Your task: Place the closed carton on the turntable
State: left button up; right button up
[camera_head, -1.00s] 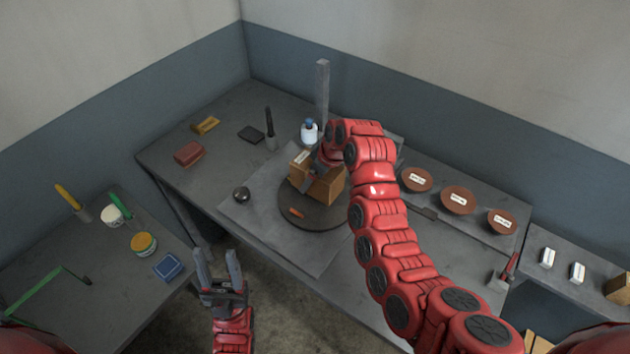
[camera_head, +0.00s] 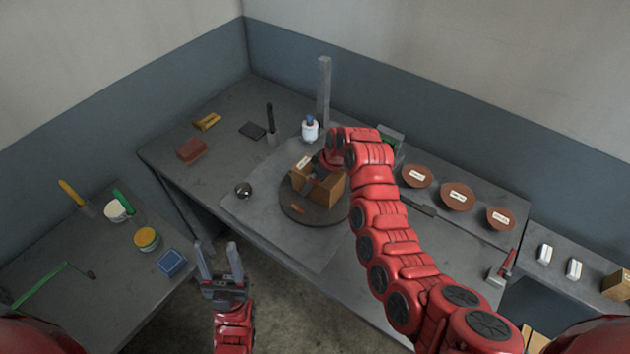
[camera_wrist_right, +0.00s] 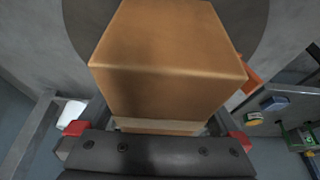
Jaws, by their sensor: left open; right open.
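The closed brown carton (camera_head: 331,190), with a white label on top, stands on the round dark turntable (camera_head: 315,216). My right gripper (camera_head: 317,180) is open at the carton, with its fingers around it; my arm partly hides the far side. In the right wrist view the carton (camera_wrist_right: 168,65) fills the middle, in front of the gripper's palm, and the turntable (camera_wrist_right: 262,15) shows behind it. My left gripper (camera_head: 220,262) is open and empty, in front of the bench and apart from it.
An orange piece (camera_head: 297,208) lies on the turntable's front. A white bottle (camera_head: 310,130) and a grey post (camera_head: 324,92) stand behind. A side table (camera_head: 110,285) holds a jar (camera_head: 146,239) and a blue box (camera_head: 170,262).

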aim_at(329, 177)
jog(key=b+v, duration=0.2)
jog(key=v, duration=0.3)
jog(key=shift+s+d+r, duration=0.1)
jog(key=shift+r, duration=0.05)
jog(key=p+v, duration=0.2)
jog(key=v, duration=0.2)
jog(key=shift+r, duration=0.25)
jog(key=shift+p+v, duration=0.7)
jog(key=shift+v, duration=0.15)
